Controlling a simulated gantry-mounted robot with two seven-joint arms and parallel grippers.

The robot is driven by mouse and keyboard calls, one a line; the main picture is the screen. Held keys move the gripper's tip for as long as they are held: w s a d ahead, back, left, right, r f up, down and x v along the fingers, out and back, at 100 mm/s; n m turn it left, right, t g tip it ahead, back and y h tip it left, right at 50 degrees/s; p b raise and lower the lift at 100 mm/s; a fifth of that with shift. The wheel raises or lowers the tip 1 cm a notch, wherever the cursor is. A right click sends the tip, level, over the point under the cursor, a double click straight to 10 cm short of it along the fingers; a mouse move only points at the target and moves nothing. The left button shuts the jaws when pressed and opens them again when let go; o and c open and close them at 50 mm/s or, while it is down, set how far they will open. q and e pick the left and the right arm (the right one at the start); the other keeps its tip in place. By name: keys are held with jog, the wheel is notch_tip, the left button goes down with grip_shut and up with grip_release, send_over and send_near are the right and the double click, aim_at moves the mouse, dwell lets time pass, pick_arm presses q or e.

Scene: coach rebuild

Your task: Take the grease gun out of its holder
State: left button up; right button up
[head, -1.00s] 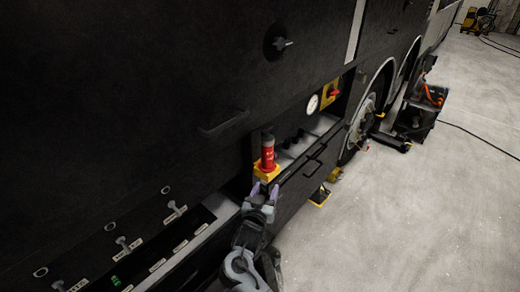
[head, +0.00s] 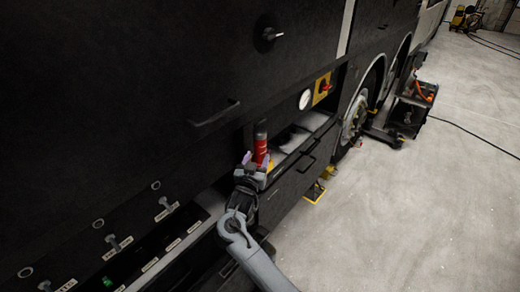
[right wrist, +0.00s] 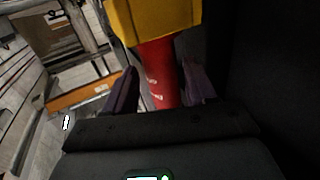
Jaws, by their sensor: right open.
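The grease gun (head: 261,148) is a red cylinder with a dark top, upright in its yellow holder (head: 270,165) on the side of the black coach. My right gripper (head: 254,161) is at the gun and hides most of the holder in the head view. In the right wrist view, the gun's red body (right wrist: 158,72) lies between the two open purple fingers (right wrist: 162,84), with gaps beside it. The yellow holder (right wrist: 155,18) is at the top of that view. My left gripper is not in view.
A white gauge (head: 305,99) and a yellow panel with a red switch (head: 321,88) are right of the gun. A drawer front with a handle (head: 306,163) is beside it. A tool row (head: 117,244) runs lower left. The floor (head: 420,210) at right is mostly clear.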

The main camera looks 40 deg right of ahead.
aim_at(259, 155)
jog(key=shift+x, duration=2.1)
jog(key=c, duration=0.6)
jog(key=shift+r, duration=0.1)
jog(key=shift+c, duration=1.2)
jog(key=shift+s+r, duration=0.1)
jog(key=shift+r, duration=0.05)
